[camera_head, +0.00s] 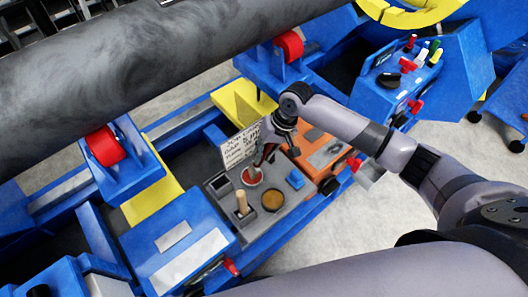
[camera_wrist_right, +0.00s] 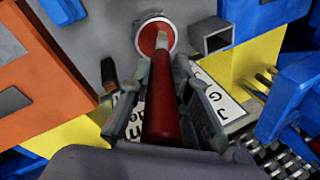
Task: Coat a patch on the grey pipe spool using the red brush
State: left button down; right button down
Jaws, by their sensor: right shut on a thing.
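The grey pipe spool (camera_head: 150,62) lies across the upper left, resting by red rollers. My right gripper (camera_head: 267,152) is over the grey tray and shut on the red brush, whose red handle (camera_wrist_right: 162,110) points away from the wrist view. The brush's pale tip reaches the round pot of red paint (camera_wrist_right: 150,32), which also shows in the head view (camera_head: 252,177). I cannot tell whether the tip touches the paint. My left gripper is not in view.
The grey tray (camera_head: 285,222) also bears an amber pot (camera_head: 272,200), a wooden-handled tool (camera_head: 242,202) in a holder, an empty square holder (camera_wrist_right: 213,37) and a blue block (camera_head: 295,179). A lettered card (camera_head: 240,146) stands behind. Blue frames and a control console (camera_head: 390,85) surround it.

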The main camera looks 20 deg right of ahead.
jog(key=shift+f, duration=0.55)
dwell(0.4)
jog(key=shift+f+p, duration=0.1)
jog(key=shift+p, duration=0.3)
dwell(2.1)
notch_tip(320, 180, up, 7)
jog(key=p, duration=0.8)
jog(key=shift+p, duration=0.3)
dwell(0.5)
